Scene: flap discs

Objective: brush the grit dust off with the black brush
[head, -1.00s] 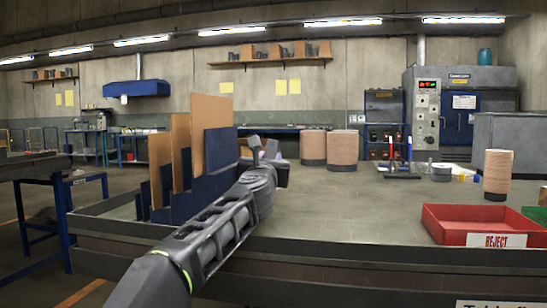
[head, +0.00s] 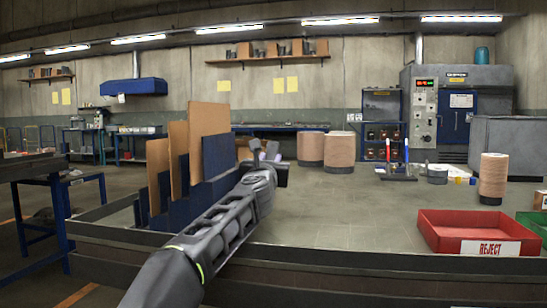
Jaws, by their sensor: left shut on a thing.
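My left gripper (head: 266,151) reaches over the table (head: 330,215) from the front, right of the upright sheets. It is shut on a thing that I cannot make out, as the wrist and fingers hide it. I cannot pick out the black brush or any grit dust. Two upright tools, one with a red handle (head: 388,152) and one with a blue handle (head: 406,150), stand at the back right, well apart from the gripper. My right gripper is not in view.
Tan and dark blue sheets (head: 178,165) stand upright at the left. Tan cylindrical stacks (head: 340,153) stand at the back, another stack (head: 493,177) at the right. A red REJECT tray (head: 470,222) is at the front right. The table's middle is clear.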

